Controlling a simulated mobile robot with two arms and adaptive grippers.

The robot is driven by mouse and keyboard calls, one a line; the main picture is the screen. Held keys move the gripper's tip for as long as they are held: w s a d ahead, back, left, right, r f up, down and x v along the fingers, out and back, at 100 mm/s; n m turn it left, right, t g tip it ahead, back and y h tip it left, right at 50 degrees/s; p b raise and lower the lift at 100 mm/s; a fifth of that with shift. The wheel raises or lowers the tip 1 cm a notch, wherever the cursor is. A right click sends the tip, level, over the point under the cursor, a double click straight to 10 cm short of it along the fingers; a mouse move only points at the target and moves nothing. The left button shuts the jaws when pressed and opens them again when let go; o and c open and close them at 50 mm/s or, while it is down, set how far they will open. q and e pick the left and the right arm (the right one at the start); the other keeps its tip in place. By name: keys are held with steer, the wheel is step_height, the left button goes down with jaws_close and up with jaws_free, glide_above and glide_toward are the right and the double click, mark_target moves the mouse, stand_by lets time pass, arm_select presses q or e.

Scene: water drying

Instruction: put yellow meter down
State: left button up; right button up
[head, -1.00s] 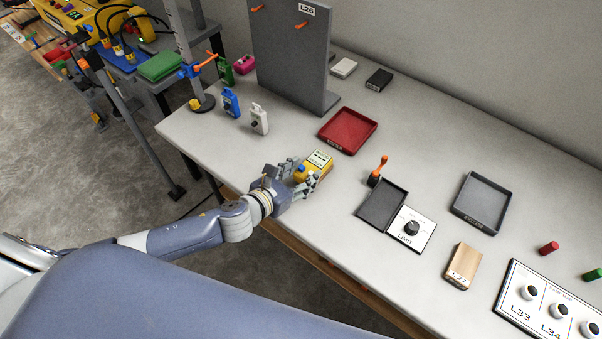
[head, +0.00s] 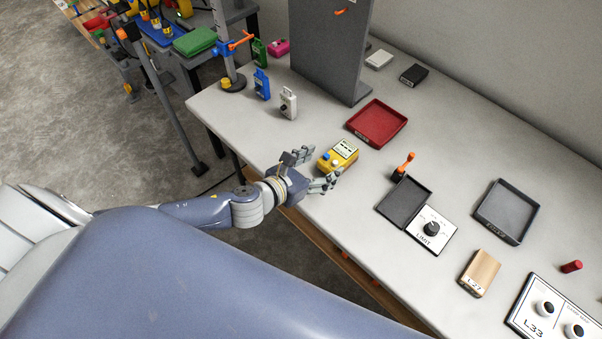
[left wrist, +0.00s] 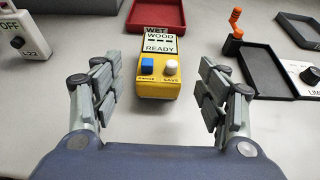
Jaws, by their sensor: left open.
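The yellow meter (head: 338,156) lies on the light table, in front of the red tray. In the left wrist view the meter (left wrist: 159,75) shows a screen reading WET, WOOD and READY, with a blue and a white button on its near end. My left gripper (head: 322,168) is open at the near side of the meter. In the left wrist view the fingers of my left gripper (left wrist: 160,95) stand apart, with the meter beyond and between them, touching neither. My right gripper is not in view.
The red tray (head: 401,129) is behind the meter. To the right are a black tray with an orange-handled lever (head: 403,167), a LIMIT dial panel (head: 447,240) and a wooden block (head: 479,273). White (head: 288,104) and blue (head: 262,85) devices stand to the left.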

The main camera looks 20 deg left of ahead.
arm_select(q)
steer(key=v, duration=0.9)
steer(key=shift+s+b, duration=0.25)
steer(key=shift+b, duration=0.2)
steer(key=shift+w+a+r, duration=0.1)
